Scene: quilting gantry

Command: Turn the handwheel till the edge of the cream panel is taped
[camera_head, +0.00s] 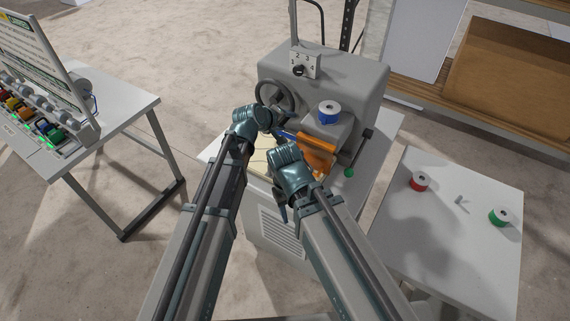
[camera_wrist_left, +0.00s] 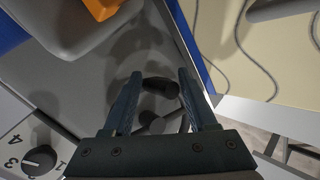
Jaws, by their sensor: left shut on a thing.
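The handwheel (camera_head: 268,94) is a dark ring on the front of the grey machine (camera_head: 345,75). My left gripper (camera_head: 282,118) is at its lower right. In the left wrist view the fingers (camera_wrist_left: 160,95) are on either side of a dark knob (camera_wrist_left: 158,85), shut on this handwheel handle. The cream panel (camera_head: 260,162) lies on the machine bed, partly hidden by my arms; the left wrist view shows its surface (camera_wrist_left: 255,45) with grey curved lines and a blue strip (camera_wrist_left: 192,45) along its edge. My right gripper (camera_head: 282,207) is low in front of the machine, its fingers mostly hidden.
A blue spool (camera_head: 329,111) sits on the machine above an orange part (camera_head: 316,150). The right table (camera_head: 450,250) holds a red spool (camera_head: 420,181) and a green spool (camera_head: 499,217). A control table (camera_head: 115,115) stands left.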

